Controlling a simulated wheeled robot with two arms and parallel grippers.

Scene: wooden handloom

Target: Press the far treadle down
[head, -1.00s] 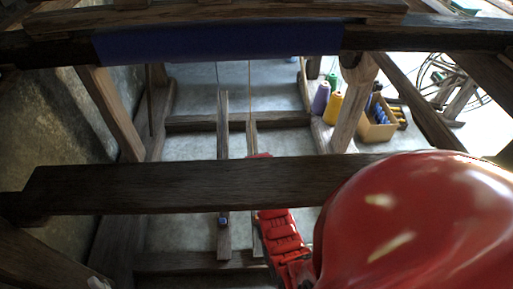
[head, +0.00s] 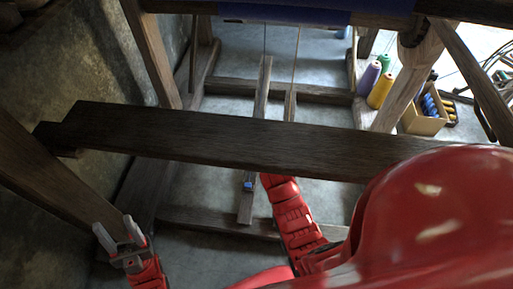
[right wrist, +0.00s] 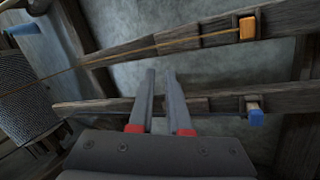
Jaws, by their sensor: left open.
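Two wooden treadles run under the loom. One, with a blue tab, is the left treadle (head: 262,88) in the head view; the other treadle (head: 290,104) is partly hidden by the beam and my right arm. In the right wrist view, an orange-tabbed treadle (right wrist: 205,38) lies above a blue-tabbed one (right wrist: 210,105). I cannot tell which is the far treadle. My right gripper (right wrist: 160,72) is open and empty; its fingers cross in front of the blue-tabbed treadle, contact unclear. The head view hides it. My left gripper (head: 120,232) is open and empty at lower left.
A dark wooden beam (head: 220,135) crosses above the treadles. Loom posts (head: 150,50) and a floor rail (head: 190,222) surround them. Thread cones (head: 381,88) and a box of spools (head: 422,118) stand at the right. A rough wall (head: 70,70) is at the left.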

